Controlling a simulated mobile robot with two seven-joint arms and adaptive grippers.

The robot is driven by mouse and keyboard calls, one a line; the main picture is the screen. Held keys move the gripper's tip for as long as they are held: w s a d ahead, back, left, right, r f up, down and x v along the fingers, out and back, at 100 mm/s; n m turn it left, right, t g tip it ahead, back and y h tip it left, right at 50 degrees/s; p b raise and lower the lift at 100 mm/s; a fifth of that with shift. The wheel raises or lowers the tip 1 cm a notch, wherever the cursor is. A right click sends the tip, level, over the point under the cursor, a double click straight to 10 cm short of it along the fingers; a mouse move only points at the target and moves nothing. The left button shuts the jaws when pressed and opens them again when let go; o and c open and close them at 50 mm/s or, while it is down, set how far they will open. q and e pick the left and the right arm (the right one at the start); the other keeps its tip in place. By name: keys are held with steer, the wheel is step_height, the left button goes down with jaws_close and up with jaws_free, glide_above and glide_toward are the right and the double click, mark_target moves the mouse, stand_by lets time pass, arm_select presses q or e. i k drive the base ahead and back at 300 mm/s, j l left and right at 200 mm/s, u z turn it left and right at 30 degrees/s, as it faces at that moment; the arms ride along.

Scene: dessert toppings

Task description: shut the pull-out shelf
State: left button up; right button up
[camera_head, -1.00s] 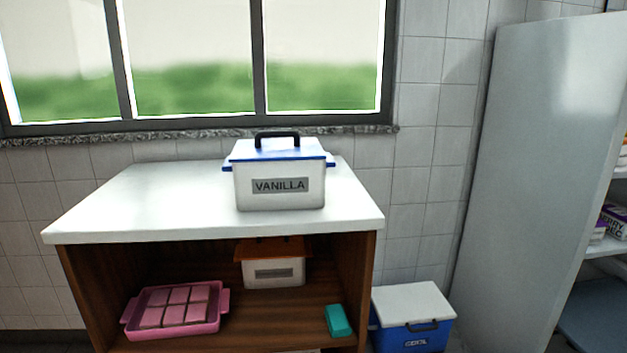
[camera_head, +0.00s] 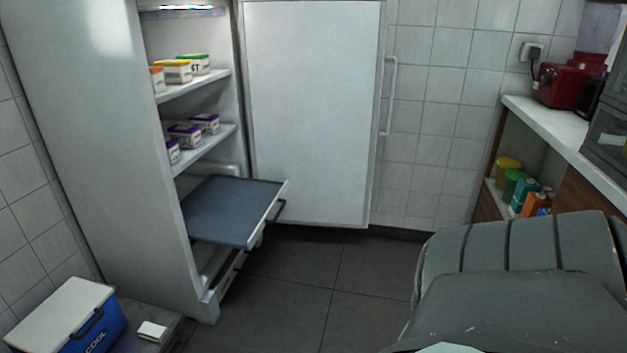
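The pull-out shelf (camera_head: 230,208) is a flat blue-grey panel with a pale front edge. It sticks out of the lower part of the open white fridge (camera_head: 100,130), beyond the fixed shelves above it. A dark handle shows below its front right corner. The fridge door (camera_head: 312,110) stands wide open to the right of the shelf. Neither of my grippers is in view.
Small tubs (camera_head: 185,134) stand on the upper fridge shelves. A blue cooler box (camera_head: 68,318) sits at the lower left. A padded grey object (camera_head: 530,280) fills the lower right. The dark floor (camera_head: 320,285) before the fridge is clear.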

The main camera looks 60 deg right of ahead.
mark_target(233, 210)
steer(key=z, duration=1.5)
steer(key=i, duration=0.15)
